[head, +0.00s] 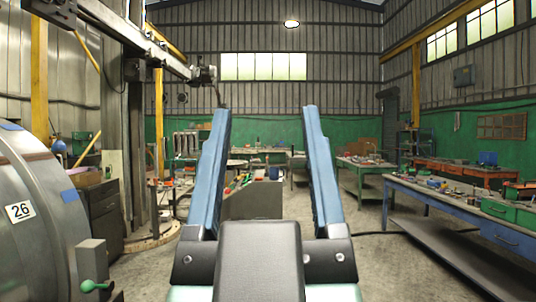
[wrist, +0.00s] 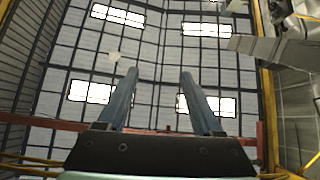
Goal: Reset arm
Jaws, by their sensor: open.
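My gripper (head: 266,110) stands in the middle of the head view, with its two long blue fingers spread apart and nothing between them. The fingers rise from a dark grey mount at the bottom of the picture. In the wrist view my gripper (wrist: 158,73) is likewise open and empty, pointing toward the high metal cladding and bright windows. No object touches the fingers in either view. The rest of my arm is hidden.
A blue workbench (head: 438,196) stands at right, a green bench (head: 362,168) farther back. A big grey cylindrical machine (head: 38,225) marked 26 is at left, near a column with an overhead boom (head: 130,38). Concrete floor (head: 385,262) is open before the blue bench.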

